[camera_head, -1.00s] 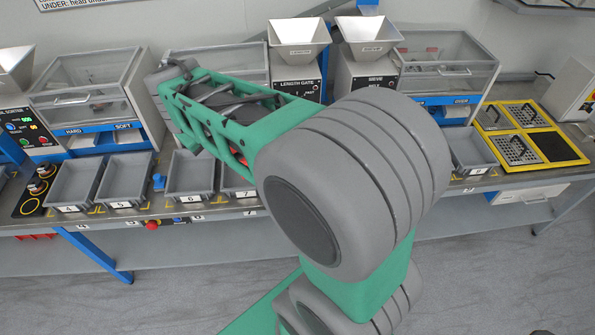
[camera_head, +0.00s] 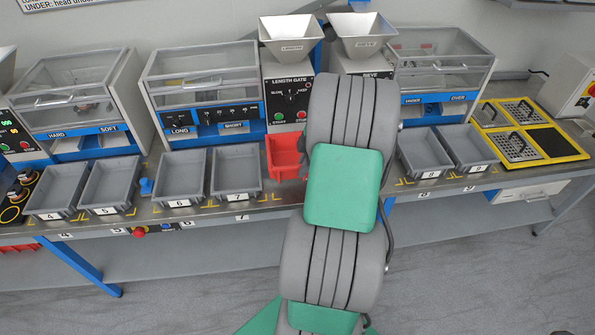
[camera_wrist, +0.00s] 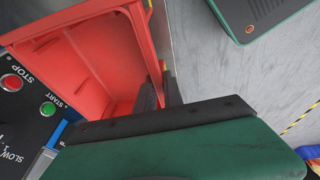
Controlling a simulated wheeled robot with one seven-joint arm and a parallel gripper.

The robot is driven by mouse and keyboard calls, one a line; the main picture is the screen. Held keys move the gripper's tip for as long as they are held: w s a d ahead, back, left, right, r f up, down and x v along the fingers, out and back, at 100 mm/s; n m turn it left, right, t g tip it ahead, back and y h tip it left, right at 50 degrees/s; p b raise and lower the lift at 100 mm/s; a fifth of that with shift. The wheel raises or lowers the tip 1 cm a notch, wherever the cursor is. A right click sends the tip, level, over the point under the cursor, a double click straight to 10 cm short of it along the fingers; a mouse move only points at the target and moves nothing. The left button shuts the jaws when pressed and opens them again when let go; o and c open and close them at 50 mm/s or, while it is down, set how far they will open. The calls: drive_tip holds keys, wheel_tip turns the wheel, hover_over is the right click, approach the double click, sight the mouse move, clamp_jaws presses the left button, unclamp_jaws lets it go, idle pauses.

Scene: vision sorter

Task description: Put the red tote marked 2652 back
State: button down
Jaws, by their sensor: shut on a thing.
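The red tote (camera_head: 286,157) shows in the head view at the back of the bench, in front of the length gate machine and right of tray 7. Its right part is hidden behind my arm. In the wrist view the open, empty-looking red tote (camera_wrist: 105,62) fills the upper left. My gripper (camera_wrist: 158,95) has its dark fingers at the tote's near right wall and is shut on it. The gripper is hidden in the head view. No 2652 marking is readable, and I cannot tell whether the tote touches the bench.
Grey trays 6 (camera_head: 181,178) and 7 (camera_head: 236,172) stand left of the tote. Tray 8 (camera_head: 425,152) and tray 9 (camera_head: 469,148) stand right of my arm. The length gate machine (camera_head: 287,92) rises close behind the tote. Grey floor lies in front.

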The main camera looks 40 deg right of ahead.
drive_tip(key=w+f, duration=0.1)
drive_tip(key=f, duration=0.1)
drive_tip(key=w+d+f, duration=0.1)
drive_tip(key=w, duration=0.1)
drive_tip(key=w+d+f+p, duration=0.1)
drive_tip(key=f, duration=0.1)
drive_tip(key=shift+w+d+f, duration=0.2)
drive_tip(key=shift+w+f, duration=0.15)
drive_tip(key=shift+w, duration=0.05)
drive_tip(key=f, duration=0.1)
drive_tip(key=f+p, duration=0.1)
drive_tip(key=f, duration=0.1)
drive_tip(key=shift+w+d+f, duration=0.15)
drive_tip(key=shift+w+f, duration=0.05)
drive_tip(key=shift+f, duration=0.1)
drive_tip(key=c, duration=1.9)
unclamp_jaws()
drive_tip(key=shift+f, duration=0.1)
drive_tip(key=o, duration=0.4)
